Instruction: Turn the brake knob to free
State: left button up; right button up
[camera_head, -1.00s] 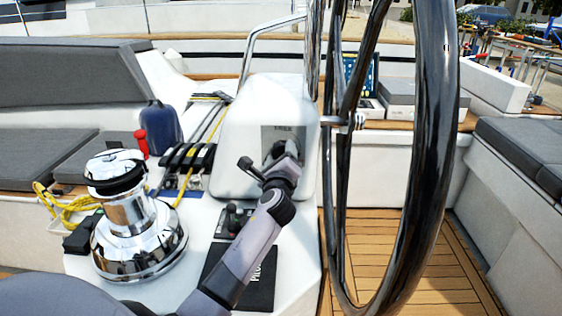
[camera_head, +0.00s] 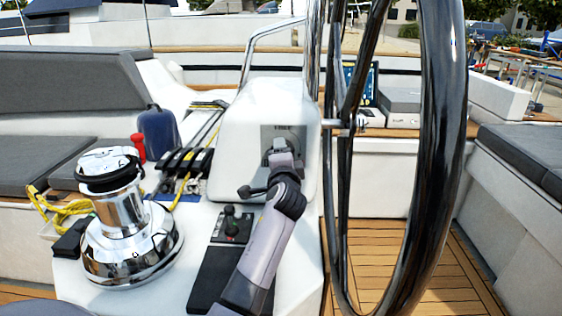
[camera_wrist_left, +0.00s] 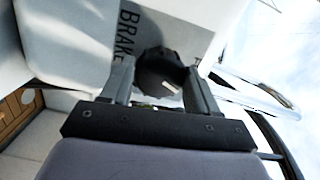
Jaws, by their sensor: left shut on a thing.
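The brake knob (camera_wrist_left: 165,68) is round and dark, with a small white mark on its face. It sits on a grey plate (camera_wrist_left: 180,22) lettered BRAKE, on the white pedestal (camera_head: 245,120) in the head view. My left gripper (camera_head: 281,148) reaches the plate from below and largely hides the knob there. In the left wrist view the two fingers of the gripper (camera_wrist_left: 160,92) lie one on each side of the knob, shut on it. My right gripper is in neither view.
The big black steering wheel (camera_head: 440,150) stands close on the right of my left arm. A chrome winch (camera_head: 125,220), rope clutches (camera_head: 185,160) and a small joystick panel (camera_head: 232,224) lie to the left. Wooden floor (camera_head: 430,260) shows beyond the wheel.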

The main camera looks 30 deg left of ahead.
pick_arm(q)
jog(key=shift+d+f+n+g+b, duration=0.1)
jog(key=shift+n+g+b, duration=0.35)
jog(key=shift+n, duration=1.85)
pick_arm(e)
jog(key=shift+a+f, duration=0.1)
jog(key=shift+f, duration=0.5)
pick_arm(q)
jog(key=o, duration=1)
jog(key=shift+s, duration=0.1)
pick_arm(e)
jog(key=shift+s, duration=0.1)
